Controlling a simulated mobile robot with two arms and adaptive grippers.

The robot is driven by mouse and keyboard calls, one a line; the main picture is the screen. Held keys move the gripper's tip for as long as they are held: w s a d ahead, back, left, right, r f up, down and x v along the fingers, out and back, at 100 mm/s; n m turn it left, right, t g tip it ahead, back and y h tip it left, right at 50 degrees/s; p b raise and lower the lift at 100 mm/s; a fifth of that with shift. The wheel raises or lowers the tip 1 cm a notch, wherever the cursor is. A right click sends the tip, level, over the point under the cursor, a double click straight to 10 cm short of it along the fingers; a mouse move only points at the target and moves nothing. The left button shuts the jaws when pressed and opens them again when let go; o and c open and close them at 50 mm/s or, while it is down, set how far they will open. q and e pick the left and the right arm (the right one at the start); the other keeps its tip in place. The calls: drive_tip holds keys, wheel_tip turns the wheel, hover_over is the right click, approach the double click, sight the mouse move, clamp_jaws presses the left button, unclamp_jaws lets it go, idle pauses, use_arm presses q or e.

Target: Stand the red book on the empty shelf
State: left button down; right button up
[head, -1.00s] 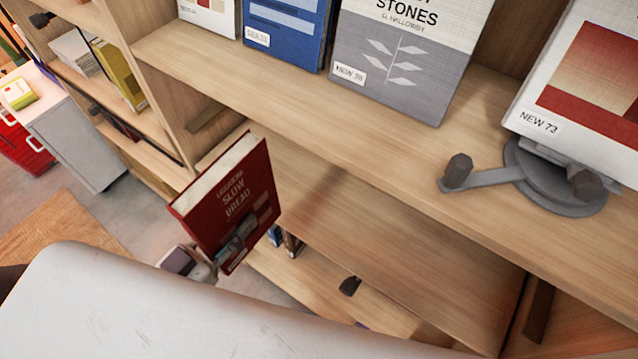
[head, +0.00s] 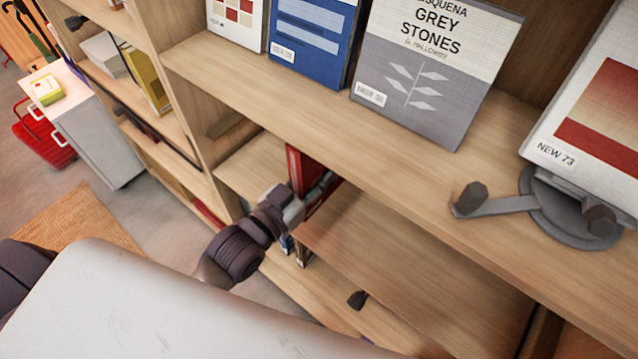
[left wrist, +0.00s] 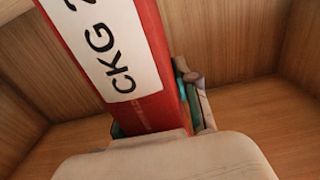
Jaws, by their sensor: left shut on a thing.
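The red book (head: 299,178) is in my left gripper (head: 316,194), at the empty shelf (head: 405,250) below the shelf of displayed books. The upper shelf board hides part of the book in the head view. In the left wrist view, the red spine (left wrist: 160,110) with a white "CKG" label faces the camera. My left gripper (left wrist: 155,122) is shut on the book, with a finger showing beside it. Wooden walls surround it there. I cannot tell whether the book's bottom touches the board. My right gripper is not in view.
The upper shelf holds a blue book (head: 308,40), a grey book (head: 430,75) and a white-and-red book (head: 600,110) on a grey stand (head: 565,215). The bare board right of the red book is clear. A white cabinet (head: 90,130) stands at left.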

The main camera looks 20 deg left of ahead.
use_arm(q)
wheel_tip(320, 180, down, 3)
drive_tip(key=shift+f, duration=0.15)
drive_tip(key=shift+w+f, duration=0.15)
drive_tip(key=shift+f, duration=0.35)
drive_tip(key=shift+f, duration=0.15)
drive_tip(key=c, duration=0.8)
unclamp_jaws()
drive_tip(key=shift+f, duration=0.1)
drive_tip(key=shift+c, duration=0.2)
